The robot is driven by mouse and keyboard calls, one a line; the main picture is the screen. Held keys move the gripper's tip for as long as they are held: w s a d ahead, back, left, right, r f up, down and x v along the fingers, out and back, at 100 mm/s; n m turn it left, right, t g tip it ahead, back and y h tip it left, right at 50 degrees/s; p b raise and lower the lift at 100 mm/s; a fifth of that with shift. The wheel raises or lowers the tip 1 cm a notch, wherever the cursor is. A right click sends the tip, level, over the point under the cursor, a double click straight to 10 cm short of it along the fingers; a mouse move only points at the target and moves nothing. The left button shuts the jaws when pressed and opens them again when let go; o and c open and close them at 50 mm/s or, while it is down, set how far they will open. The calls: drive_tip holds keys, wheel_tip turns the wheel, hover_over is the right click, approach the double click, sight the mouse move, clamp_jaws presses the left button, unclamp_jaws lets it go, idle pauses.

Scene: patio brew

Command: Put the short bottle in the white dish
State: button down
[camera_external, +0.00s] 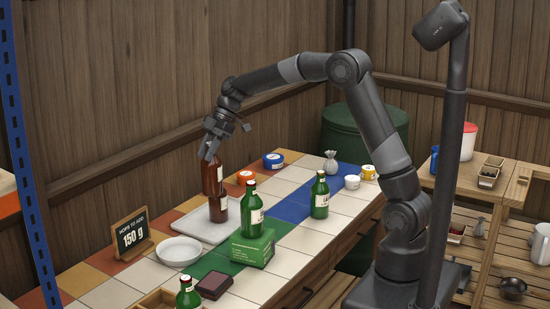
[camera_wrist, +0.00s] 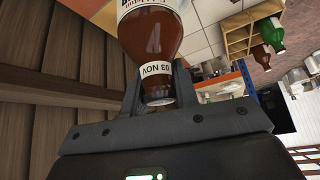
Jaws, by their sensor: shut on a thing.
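My gripper (camera_external: 210,150) is shut on the neck of a brown bottle (camera_external: 211,179), which hangs roughly upright. In the wrist view the bottle (camera_wrist: 150,40) sits between the fingers, with a neck label reading "03 NOV" and a white body label. What looks like a second brown bottle (camera_external: 220,210) with a pale label stands on the tray right below, its top hidden behind the held one. I cannot tell whether the two touch. The round white dish (camera_external: 180,251) is empty, on the counter left of and nearer than the tray.
The pale tray (camera_external: 190,224) lies behind the dish. Green bottles stand on a green box (camera_external: 252,248), at the right (camera_external: 320,196) and at the front (camera_external: 188,294). A "150 g" sign (camera_external: 132,236) stands left of the dish, a dark block (camera_external: 214,285) in front.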

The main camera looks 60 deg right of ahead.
drive_tip(key=a+r+x, duration=0.1)
drive_tip(key=a+x, duration=0.1)
drive_tip(key=x, duration=0.9)
drive_tip(key=s+a+r+x, duration=0.1)
drive_tip(key=a+x, duration=0.1)
drive_tip(key=x, duration=0.8)
drive_tip(key=shift+a+n, duration=0.4)
drive_tip(key=shift+s+f, duration=0.15)
drive_tip(key=shift+f, duration=0.15)
drive_tip(key=c, duration=1.1)
unclamp_jaws()
drive_tip(key=v, duration=1.2)
drive_tip(key=shift+w+d+r, duration=0.15)
drive_tip(key=shift+w+r, duration=0.05)
drive_tip(key=shift+w, duration=0.05)
